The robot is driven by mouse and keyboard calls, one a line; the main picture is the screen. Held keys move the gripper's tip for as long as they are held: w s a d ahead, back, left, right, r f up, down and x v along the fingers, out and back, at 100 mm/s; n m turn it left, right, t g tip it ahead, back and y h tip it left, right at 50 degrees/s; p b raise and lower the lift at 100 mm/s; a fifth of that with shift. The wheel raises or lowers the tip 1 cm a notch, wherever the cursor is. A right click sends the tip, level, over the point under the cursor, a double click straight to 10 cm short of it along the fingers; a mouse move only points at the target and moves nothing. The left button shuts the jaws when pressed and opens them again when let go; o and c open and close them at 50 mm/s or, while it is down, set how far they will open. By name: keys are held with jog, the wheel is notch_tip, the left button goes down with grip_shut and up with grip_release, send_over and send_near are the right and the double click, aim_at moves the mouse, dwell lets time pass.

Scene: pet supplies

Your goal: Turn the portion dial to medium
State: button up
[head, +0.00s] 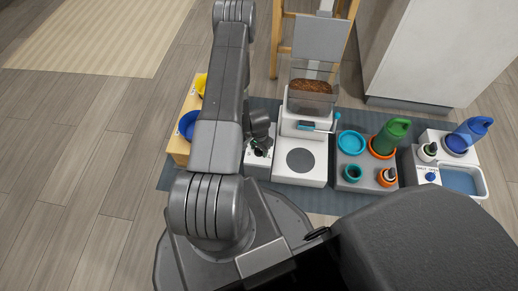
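My gripper (261,145) points down over a small white-topped panel (250,165), left of the feeder. Its fingertips are small and dark here, and I cannot tell whether they are open or touch anything. A dark part with a small red spot shows under the fingertips; the portion dial may be there, but my gripper and arm hide most of the panel. The white feeder (290,128) has a clear hopper of brown kibble (311,86), a teal lever (309,127) and a round grey plate (300,161) in front.
A wooden stand (178,150) with blue and yellow bowls is left.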

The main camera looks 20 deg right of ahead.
jog(key=c, duration=0.7)
jog(key=shift+o, duration=0.3)
